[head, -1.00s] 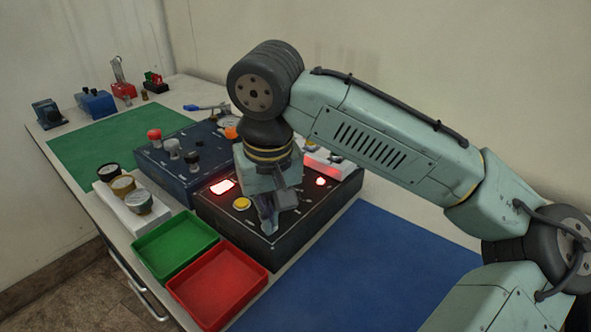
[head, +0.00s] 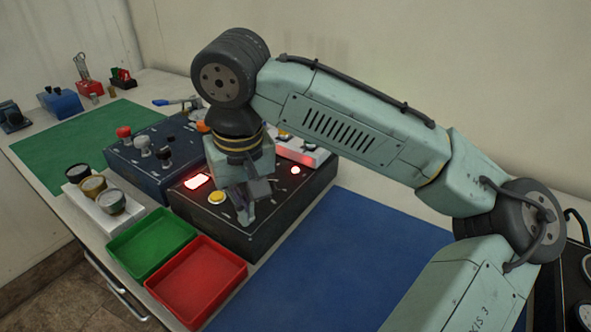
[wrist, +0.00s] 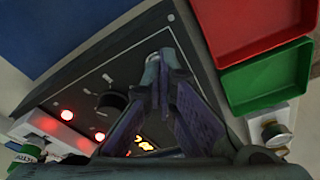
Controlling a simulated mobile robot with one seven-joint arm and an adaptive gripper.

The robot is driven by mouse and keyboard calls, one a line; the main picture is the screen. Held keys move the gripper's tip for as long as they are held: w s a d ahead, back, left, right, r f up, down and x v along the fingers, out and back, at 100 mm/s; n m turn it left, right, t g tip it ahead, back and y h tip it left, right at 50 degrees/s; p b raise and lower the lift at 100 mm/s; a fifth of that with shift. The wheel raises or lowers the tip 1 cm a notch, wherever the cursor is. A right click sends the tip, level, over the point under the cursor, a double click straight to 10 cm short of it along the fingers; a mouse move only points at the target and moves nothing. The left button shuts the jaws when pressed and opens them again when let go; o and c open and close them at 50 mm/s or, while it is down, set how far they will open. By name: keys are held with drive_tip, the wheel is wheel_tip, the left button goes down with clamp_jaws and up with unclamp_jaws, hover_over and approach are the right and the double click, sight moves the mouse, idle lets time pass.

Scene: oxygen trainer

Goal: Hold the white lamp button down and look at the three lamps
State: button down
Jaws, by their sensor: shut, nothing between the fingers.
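The black panel box (head: 262,238) stands on the table. My gripper (head: 245,220) points down at its top near the front edge, fingers together and empty. In the wrist view the fingertips (wrist: 153,62) meet over the panel; the white lamp button cannot be made out and may be hidden under them. Whether the tips touch the panel is unclear.
The panel also bears a lit display (head: 197,181), a yellow button (head: 216,197) and a black knob (wrist: 110,102). Green (head: 150,243) and red (head: 197,280) trays stand in front. A blue box with knobs (head: 150,160) stands left. The blue mat (head: 350,250) is clear.

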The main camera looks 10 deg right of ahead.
drive_tip(key=shift+r+p, duration=3.3)
drive_tip(key=shift+r, duration=0.2)
